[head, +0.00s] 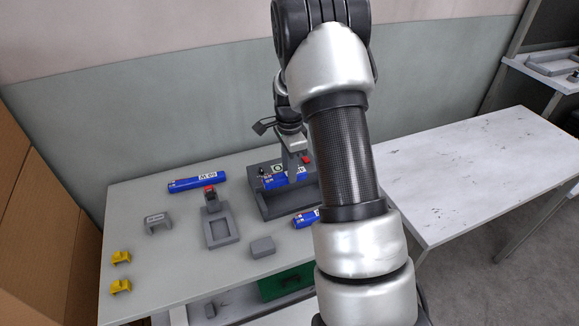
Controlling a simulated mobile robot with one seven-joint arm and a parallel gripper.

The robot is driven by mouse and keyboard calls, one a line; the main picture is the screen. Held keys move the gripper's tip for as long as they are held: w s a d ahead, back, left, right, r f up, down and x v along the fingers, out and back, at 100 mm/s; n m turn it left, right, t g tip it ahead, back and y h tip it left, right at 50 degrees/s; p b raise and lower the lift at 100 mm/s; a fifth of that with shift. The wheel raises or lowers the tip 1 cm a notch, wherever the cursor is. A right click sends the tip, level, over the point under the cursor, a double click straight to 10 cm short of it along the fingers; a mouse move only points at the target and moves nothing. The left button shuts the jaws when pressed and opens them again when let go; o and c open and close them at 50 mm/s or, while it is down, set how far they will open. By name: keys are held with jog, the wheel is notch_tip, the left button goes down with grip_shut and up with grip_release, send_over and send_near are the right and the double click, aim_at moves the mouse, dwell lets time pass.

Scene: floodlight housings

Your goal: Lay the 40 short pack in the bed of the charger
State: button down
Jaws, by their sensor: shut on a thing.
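My gripper (297,160) points down over a dark grey open tray (268,213) and is shut on a blue pack (284,180). The pack lies level at the tray; its label is too small to read, and I cannot tell if it touches the tray floor. A longer blue pack (197,181) lies at the back left. Another blue pack (305,219) lies right of the tray's front, partly hidden by my arm. A grey block with a rectangular recess (209,240) and a red-topped post stands left of the tray; the recess looks empty. Which one is the charger is unclear.
A grey bracket (157,223) and two yellow clips (121,257) (120,286) stand on the left of the table. A small grey block (262,247) lies near the front edge. A green box (286,283) is below. A bare white table (460,180) stands at right.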

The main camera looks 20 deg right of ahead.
jog(key=shift+f+b, duration=1.95)
jog(key=shift+f, duration=1.45)
jog(key=shift+f+b, duration=1)
jog(key=shift+f, duration=0.5)
jog(key=c, duration=1.3)
grip_release()
jog(key=shift+c, duration=0.2)
